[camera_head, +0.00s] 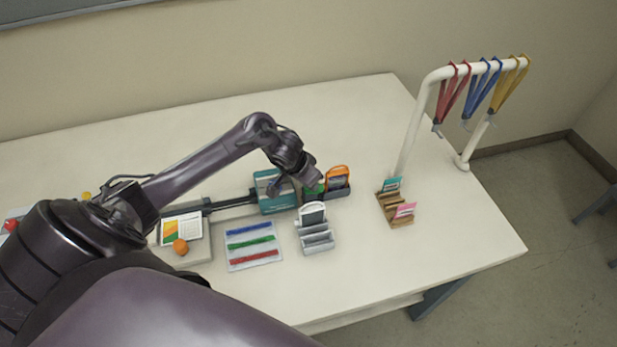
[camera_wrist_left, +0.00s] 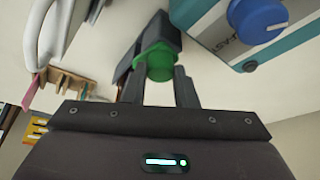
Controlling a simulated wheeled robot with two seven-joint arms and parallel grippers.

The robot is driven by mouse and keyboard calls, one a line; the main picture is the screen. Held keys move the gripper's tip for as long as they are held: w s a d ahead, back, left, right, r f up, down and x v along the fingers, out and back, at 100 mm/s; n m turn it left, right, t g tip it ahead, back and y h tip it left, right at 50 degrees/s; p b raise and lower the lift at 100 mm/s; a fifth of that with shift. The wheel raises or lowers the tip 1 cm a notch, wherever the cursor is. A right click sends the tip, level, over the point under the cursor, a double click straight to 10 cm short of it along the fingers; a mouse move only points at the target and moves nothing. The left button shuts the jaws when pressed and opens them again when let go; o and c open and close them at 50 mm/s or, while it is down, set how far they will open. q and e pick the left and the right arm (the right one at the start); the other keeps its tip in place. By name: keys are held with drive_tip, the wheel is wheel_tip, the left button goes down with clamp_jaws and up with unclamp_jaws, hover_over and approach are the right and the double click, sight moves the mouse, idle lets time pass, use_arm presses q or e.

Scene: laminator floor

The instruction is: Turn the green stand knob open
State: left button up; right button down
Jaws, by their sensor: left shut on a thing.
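The green stand knob (camera_head: 314,188) sits on a dark stand beside the teal and white box. In the left wrist view the green knob (camera_wrist_left: 156,62) lies between the fingertips, on the face of the dark stand (camera_wrist_left: 163,32). My left gripper (camera_head: 303,186) is at the knob, with its fingers shut on it; it also shows in the left wrist view (camera_wrist_left: 160,80). In the head view my wrist hides part of the knob and stand. An orange clip-shaped piece (camera_head: 337,172) stands on the stand's right part. My right gripper is not in view.
A teal and white box (camera_head: 268,205) with a blue knob (camera_wrist_left: 258,18) is close by the left gripper. A grey-white holder (camera_head: 318,240), a mat with coloured strips (camera_head: 253,258), a wooden card rack (camera_head: 392,207) and a white rail with lanyards (camera_head: 412,120) stand around.

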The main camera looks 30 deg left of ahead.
use_arm(q)
drive_tip(key=m+h, duration=0.1)
drive_tip(key=m, duration=0.1)
drive_tip(key=shift+a+m, duration=0.15)
drive_tip(key=shift+m, duration=0.25)
drive_tip(key=m+h, duration=0.1)
drive_tip(key=m, duration=0.1)
drive_tip(key=shift+w+m+g, duration=0.1)
drive_tip(key=shift+m+g, duration=0.2)
drive_tip(key=shift+g, duration=0.1)
drive_tip(key=m+b, duration=0.1)
drive_tip(key=m, duration=0.1)
drive_tip(key=shift+a+f+m+g+h, duration=0.1)
drive_tip(key=shift+m+g+h, duration=0.3)
drive_tip(key=m+g+b, duration=0.1)
drive_tip(key=m+b, duration=0.1)
drive_tip(key=m, duration=0.1)
drive_tip(key=shift+w+h, duration=0.15)
drive_tip(key=shift+h, duration=0.15)
drive_tip(key=shift+m+g+b, duration=0.3)
drive_tip(key=shift+m+b, duration=0.05)
drive_tip(key=shift+m, duration=0.65)
drive_tip(key=shift+m+g, duration=0.4)
drive_tip(key=shift+m, duration=0.6)
drive_tip(key=shift+h, duration=0.3)
drive_tip(key=o, duration=1)
